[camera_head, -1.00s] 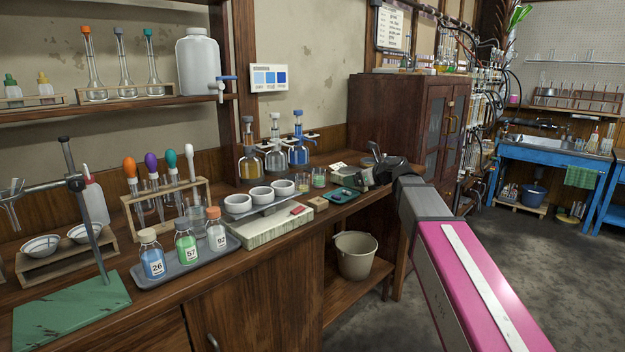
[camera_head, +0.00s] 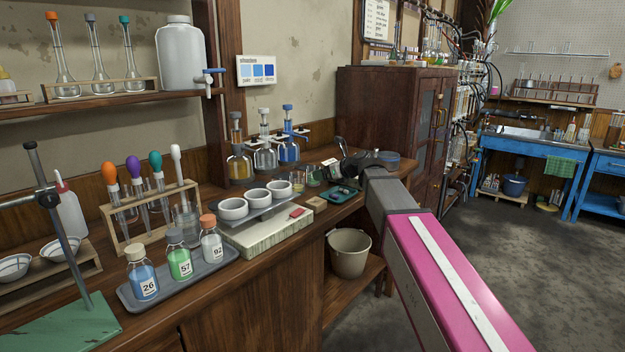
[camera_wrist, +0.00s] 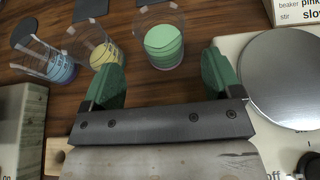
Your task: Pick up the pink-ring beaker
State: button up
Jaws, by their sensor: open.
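In the wrist view, three clear beakers stand on the wooden bench beyond my gripper: one with green contents (camera_wrist: 164,46), one with yellow contents (camera_wrist: 102,52) and one with blue contents (camera_wrist: 50,68). I cannot make out a pink ring on any of them. My gripper (camera_wrist: 160,68) is open, its green fingers apart with nothing held between them. The green beaker is just ahead of the gap, nearer the right finger; the yellow one is by the left finger. In the head view, my gripper's fingers are not clear at the arm's far end.
A hotplate with a round metal top (camera_wrist: 290,75) is close on the right, with a printed card (camera_wrist: 298,12) behind it. Dark flat pads (camera_wrist: 91,9) lie past the beakers. In the head view, a bottle tray (camera_head: 215,272) and a pale block (camera_head: 268,230) occupy the bench.

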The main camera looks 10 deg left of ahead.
jog(key=x, duration=0.7)
jog(key=shift+w+d, duration=0.1)
jog(key=shift+d, duration=0.05)
jog(key=c, duration=1.1)
